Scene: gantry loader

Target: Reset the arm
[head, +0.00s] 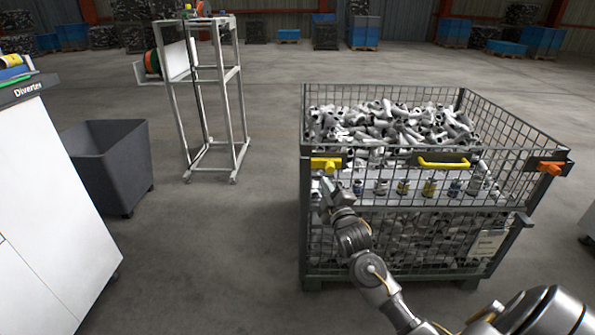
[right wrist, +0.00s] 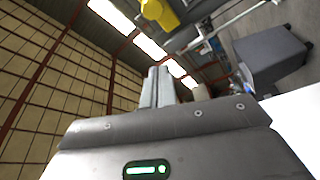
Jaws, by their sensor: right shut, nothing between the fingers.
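My right arm reaches up from the lower right in the head view. Its gripper (head: 327,186) is in front of the near left part of the wire mesh crate (head: 303,232), just below the yellow latch (head: 325,164). I cannot tell whether it touches the mesh. In the right wrist view the two fingers (right wrist: 157,88) are together, with nothing between them. My left gripper is in neither view.
The crate holds many grey-white pipe fittings (head: 385,118) and has a yellow handle (head: 443,162) and an orange latch (head: 551,168). A grey bin (head: 110,160), a white cabinet (head: 45,215) and a metal frame stand (head: 205,110) stand left. Open floor lies between.

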